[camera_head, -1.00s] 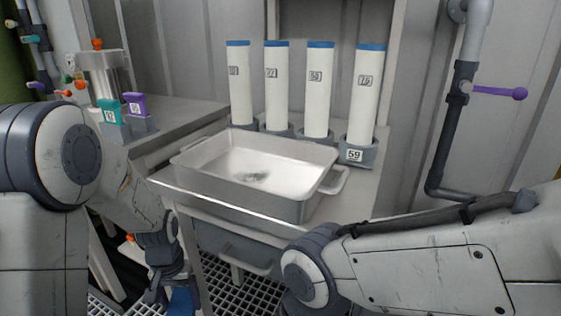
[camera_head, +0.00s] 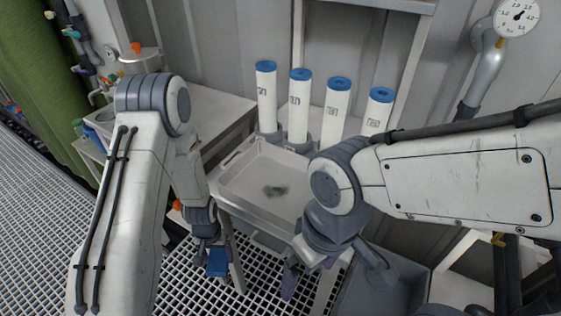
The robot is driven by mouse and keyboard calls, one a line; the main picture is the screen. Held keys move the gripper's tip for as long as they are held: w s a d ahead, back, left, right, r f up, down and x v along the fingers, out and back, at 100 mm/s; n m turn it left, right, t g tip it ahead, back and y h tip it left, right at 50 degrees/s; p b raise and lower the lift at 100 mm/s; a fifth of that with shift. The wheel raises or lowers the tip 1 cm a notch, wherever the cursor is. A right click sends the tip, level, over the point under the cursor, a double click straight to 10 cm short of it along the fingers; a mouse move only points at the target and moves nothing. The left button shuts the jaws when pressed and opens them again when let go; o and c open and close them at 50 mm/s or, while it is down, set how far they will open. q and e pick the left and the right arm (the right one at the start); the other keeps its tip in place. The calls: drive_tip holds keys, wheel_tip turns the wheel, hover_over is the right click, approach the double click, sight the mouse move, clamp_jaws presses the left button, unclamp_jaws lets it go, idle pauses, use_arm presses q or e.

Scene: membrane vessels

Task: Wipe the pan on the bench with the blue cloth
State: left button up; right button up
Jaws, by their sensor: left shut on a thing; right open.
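The metal pan (camera_head: 235,180) sits on the bench with a dark smudge (camera_head: 275,190) on its floor. My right arm hides the pan's right end. My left gripper (camera_head: 212,248) is shut on the blue cloth (camera_head: 217,264). The cloth hangs below the bench top, in front of the bench and left of the pan, apart from it. My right gripper (camera_head: 334,270) is open and appears empty, in front of the pan's right part.
Several white cylinders with blue caps (camera_head: 299,100) stand in grey holders behind the pan. A side counter (camera_head: 215,115) is at the left. A grey bin (camera_head: 385,290) is at the lower right. A pipe with a gauge (camera_head: 516,17) runs along the right wall. Grating covers the floor.

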use_arm(q)
drive_tip(key=s+r+p, duration=0.1)
drive_tip(key=p, duration=0.1)
drive_tip(key=s+r+p, duration=0.1)
drive_tip(key=r+p, duration=0.2)
drive_tip(key=p, duration=0.1)
drive_tip(key=shift+s+r+p, duration=0.2)
drive_tip(key=shift+s+p, duration=0.4)
drive_tip(key=shift+p, duration=0.1)
use_arm(e)
wheel_tip(320, 180, up, 10)
use_arm(q)
drive_tip(key=shift+f, duration=0.1)
use_arm(e)
drive_tip(key=shift+f, duration=0.15)
